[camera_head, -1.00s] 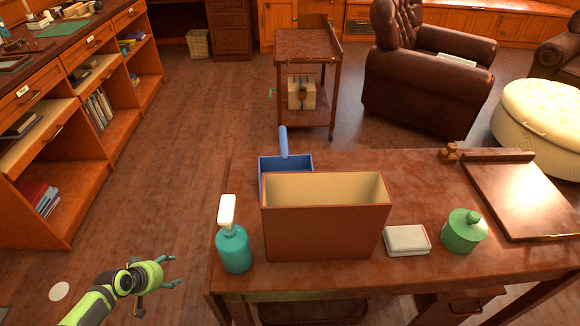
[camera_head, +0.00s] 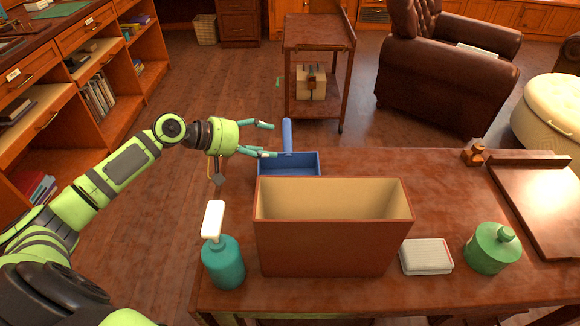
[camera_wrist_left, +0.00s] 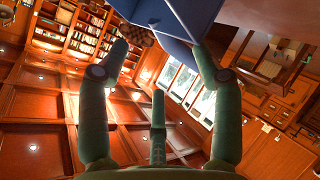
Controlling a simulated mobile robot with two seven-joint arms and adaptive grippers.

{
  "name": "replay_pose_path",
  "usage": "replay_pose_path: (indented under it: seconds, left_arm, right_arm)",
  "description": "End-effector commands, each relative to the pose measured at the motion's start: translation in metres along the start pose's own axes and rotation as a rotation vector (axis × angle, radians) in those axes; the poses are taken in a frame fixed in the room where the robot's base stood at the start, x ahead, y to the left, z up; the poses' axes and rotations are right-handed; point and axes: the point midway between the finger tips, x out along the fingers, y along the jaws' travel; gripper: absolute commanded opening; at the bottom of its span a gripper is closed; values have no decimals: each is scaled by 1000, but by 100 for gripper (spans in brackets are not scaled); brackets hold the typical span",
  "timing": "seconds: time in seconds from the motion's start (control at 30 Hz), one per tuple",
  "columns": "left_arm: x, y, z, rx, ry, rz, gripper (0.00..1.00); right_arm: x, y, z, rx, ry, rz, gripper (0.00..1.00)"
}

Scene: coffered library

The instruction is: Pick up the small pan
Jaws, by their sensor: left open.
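The small pan (camera_head: 300,165) is blue, with a square tray and a straight handle (camera_head: 287,134) that points away from me. It sits at the far left edge of the table, and the brown box hides its near side. My left gripper (camera_head: 271,140) is open and empty, just left of the handle, its fingers pointing right toward it. In the left wrist view, the blue pan (camera_wrist_left: 180,14) fills the top, beyond the spread fingers (camera_wrist_left: 160,58). I cannot tell whether a finger touches the handle. My right gripper is out of view.
The open brown box (camera_head: 325,245) stands right in front of the pan. A teal pump bottle (camera_head: 223,262) is at the table's left edge. A white box (camera_head: 427,257), a green lidded jar (camera_head: 492,250) and a wooden board (camera_head: 540,200) lie to the right. A trolley (camera_head: 318,40) stands behind.

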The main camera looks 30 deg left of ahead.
Motion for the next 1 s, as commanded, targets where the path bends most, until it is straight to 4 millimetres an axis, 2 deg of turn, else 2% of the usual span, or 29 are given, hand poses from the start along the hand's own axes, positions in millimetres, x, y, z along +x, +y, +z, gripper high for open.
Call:
replay_pose_path:
  seconds: [0.1, 0.27, 0.57, 0.87, 1.0]
  left_arm:
    - [13, 1, -1, -1, 2, 2, 65]
    - [23, 0, -1, -2, 2, 1, 65]
    - [65, -2, -2, -2, 2, 1, 65]
    - [70, -4, -1, 0, 0, -2, 65]
    - [70, -4, -1, -1, 1, -2, 9]
  right_arm:
    - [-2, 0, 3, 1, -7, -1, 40]
    - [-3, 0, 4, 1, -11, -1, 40]
    - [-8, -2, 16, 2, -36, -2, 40]
    - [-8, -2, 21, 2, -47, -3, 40]
    - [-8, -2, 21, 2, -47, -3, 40]
